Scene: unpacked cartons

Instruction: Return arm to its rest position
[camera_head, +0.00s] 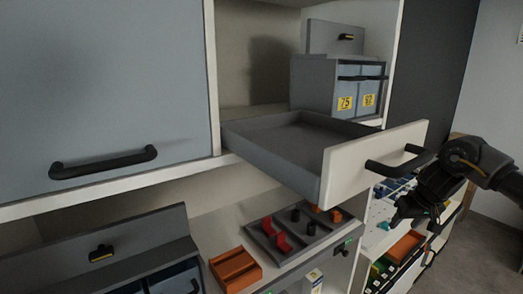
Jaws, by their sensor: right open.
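My right arm (480,163) comes in from the right, dark and bent downward. My right gripper (414,219) is open, with nothing seen between its fingers. It hangs just below and to the right of the black handle (398,166) of a drawer. The drawer (290,145) is grey inside, looks empty, has a white front and is pulled out of the cabinet. The gripper appears apart from the handle. My left gripper is not in view.
A closed grey-blue door with a black handle (103,163) is at left. A grey box with numbered drawers (342,86) stands behind the open drawer. Below are a tray with red and black parts (292,254), an orange block (235,268) and shelves of bins.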

